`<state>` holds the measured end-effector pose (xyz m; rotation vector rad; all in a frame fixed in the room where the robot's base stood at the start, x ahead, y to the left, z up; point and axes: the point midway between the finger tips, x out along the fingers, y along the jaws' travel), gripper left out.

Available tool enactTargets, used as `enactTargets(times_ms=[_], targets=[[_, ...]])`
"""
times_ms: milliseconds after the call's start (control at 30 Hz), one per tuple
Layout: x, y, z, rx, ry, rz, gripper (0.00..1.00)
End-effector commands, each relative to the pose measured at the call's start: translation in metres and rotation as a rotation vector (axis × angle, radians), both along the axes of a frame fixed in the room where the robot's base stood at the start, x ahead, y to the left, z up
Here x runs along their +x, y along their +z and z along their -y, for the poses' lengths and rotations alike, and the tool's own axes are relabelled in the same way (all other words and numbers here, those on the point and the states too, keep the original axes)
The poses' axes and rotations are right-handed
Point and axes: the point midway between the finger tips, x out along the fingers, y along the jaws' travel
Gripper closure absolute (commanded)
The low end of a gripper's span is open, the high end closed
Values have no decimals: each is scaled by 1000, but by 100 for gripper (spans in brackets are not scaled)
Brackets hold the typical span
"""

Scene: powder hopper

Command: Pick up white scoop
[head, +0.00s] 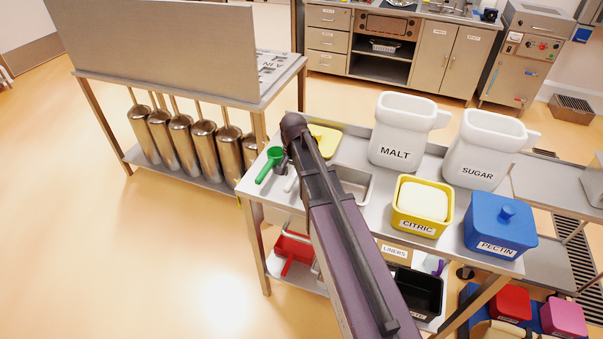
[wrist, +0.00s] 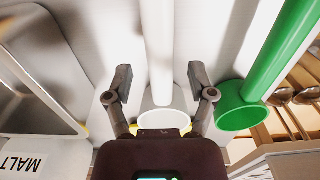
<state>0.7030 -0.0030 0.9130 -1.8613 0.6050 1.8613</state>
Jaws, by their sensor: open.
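The white scoop (wrist: 160,50) lies on the metal table. In the wrist view its handle runs up the middle of the picture and its cup is near the bottom, partly hidden by my gripper's body. In the head view only a small piece of the white scoop (head: 290,184) shows beside my arm. My gripper (wrist: 161,84) is open, with one finger on each side of the white scoop. I see no finger touching it. In the head view my gripper (head: 284,163) is mostly hidden behind my arm.
A green scoop (wrist: 243,117) lies close by on the right in the wrist view. A metal tray (wrist: 50,85) is on the left. The MALT bin (head: 398,128), SUGAR bin (head: 482,150), yellow CITRIC tub (head: 421,224) and blue PECTIN tub (head: 497,230) stand farther along the table.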

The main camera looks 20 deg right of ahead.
Motion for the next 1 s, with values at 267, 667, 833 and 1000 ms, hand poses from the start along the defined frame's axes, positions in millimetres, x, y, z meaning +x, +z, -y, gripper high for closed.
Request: enactTargets(times_ms=[267, 667, 833, 1000], targets=[[0, -10, -1, 0, 1, 0, 29], [0, -10, -1, 0, 1, 0, 29], [0, -10, -1, 0, 1, 0, 34], [0, -10, -1, 0, 1, 0, 85]])
